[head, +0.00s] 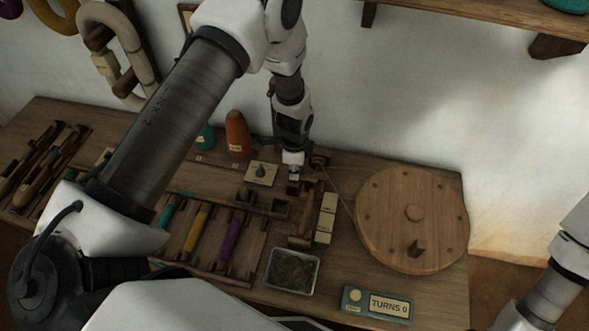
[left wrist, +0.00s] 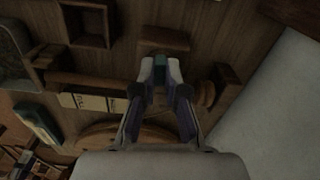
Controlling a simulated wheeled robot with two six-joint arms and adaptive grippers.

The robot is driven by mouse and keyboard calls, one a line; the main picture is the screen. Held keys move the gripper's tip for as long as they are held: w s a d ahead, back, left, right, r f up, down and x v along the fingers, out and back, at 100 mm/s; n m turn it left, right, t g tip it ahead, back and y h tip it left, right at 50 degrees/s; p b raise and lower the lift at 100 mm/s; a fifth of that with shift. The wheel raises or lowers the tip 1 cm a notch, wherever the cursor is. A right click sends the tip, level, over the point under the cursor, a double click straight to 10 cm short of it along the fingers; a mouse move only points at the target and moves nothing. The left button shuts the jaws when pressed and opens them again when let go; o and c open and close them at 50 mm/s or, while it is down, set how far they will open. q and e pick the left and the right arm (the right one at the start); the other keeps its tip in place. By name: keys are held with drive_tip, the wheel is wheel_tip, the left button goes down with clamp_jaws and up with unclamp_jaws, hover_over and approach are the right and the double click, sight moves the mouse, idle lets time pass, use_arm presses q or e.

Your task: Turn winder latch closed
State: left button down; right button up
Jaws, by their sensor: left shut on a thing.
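My left gripper (head: 293,178) reaches down at the winder's left end, beside the wooden post. In the left wrist view its fingertips (left wrist: 160,72) are closed on a small dark teal piece, which I take to be the winder latch (left wrist: 160,69). Most of the latch is hidden between the fingers, and its angle is hard to tell. The winder's large round wooden wheel (head: 390,225) stands to the right, with a dark peg handle near its lower edge. A thin cord runs between the wheel and the spindle area. My right gripper is out of view.
A counter box (head: 377,304) reading "TURNS 0" sits in front of the wheel. A metal tray (head: 292,271) lies near the bench front. Colored bobbins sit in a rack (head: 222,262) to the left. An orange cone (head: 237,136) stands at the back, near the wall.

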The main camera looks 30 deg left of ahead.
use_arm(q)
drive_tip(key=shift+m, duration=0.6)
drive_tip(key=c, duration=1.2)
unclamp_jaws()
wheel_tip(320, 180, up, 12)
